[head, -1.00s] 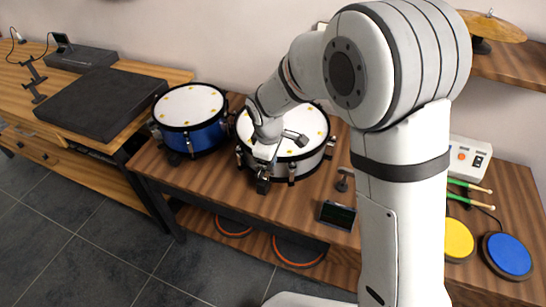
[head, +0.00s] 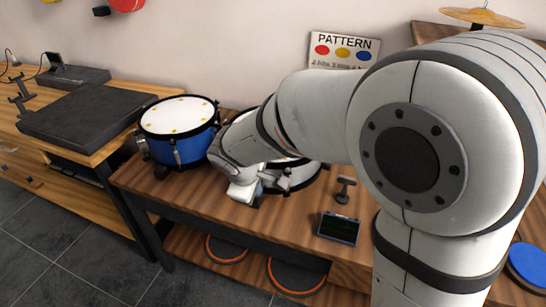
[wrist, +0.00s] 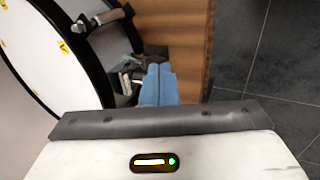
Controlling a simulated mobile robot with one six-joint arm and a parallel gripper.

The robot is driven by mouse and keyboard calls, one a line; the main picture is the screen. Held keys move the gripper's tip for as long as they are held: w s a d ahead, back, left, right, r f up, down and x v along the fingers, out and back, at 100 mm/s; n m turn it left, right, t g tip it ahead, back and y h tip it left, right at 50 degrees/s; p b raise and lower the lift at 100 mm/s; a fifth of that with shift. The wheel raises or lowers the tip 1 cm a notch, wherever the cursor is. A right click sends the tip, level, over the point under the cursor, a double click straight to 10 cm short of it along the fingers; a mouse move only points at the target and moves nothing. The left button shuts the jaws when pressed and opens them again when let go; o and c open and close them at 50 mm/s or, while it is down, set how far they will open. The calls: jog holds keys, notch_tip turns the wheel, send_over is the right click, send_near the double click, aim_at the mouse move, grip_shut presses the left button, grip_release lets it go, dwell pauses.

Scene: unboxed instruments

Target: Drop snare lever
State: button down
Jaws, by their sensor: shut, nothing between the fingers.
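The silver snare drum (head: 292,179) stands on the wooden table in the head view, mostly hidden behind my arm. In the wrist view its white head (wrist: 36,62) and black hoop fill the left side. A metal fitting, perhaps the snare lever (wrist: 126,82), shows on the drum's side, just left of my blue fingertips; its position is unclear. My gripper (wrist: 158,84) is shut and empty, at the drum's outer side and over the table edge. In the head view my wrist is at the drum's front left, and the fingertips are hidden.
A blue drum (head: 180,130) stands close left of the snare. A small stand (head: 344,190) and a dark-screened device (head: 338,227) are to the right. Orange-rimmed pads (head: 297,277) lie on the lower shelf. Open floor lies beyond the table's front edge.

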jog(key=shift+s+f+b, duration=0.15)
jog(key=shift+f+b, duration=0.15)
jog(key=shift+f, duration=0.1)
dwell(0.3)
jog(key=shift+r, duration=0.1)
jog(key=s+f+p+v, duration=0.1)
jog(key=s+p+v, duration=0.1)
jog(key=v, duration=0.9)
jog(key=shift+s+a+r+p, duration=0.15)
jog(key=shift+a+r+p, duration=0.25)
jog(key=shift+p, duration=0.45)
jog(key=s+d+r+m+p, duration=0.2)
jog(key=d+m, duration=0.2)
jog(key=d, duration=0.4)
jog(key=s+d+r+m+g+y+p, duration=0.1)
jog(key=s+d+r+m+p, duration=0.2)
jog(key=d+m, duration=0.2)
jog(key=s+d+r+m+g+p, duration=0.1)
jog(key=d+m, duration=0.4)
jog(key=d, duration=0.6)
jog(key=shift+s+r+p, duration=0.65)
jog(key=shift+s+p, duration=0.15)
jog(key=shift+p, duration=0.3)
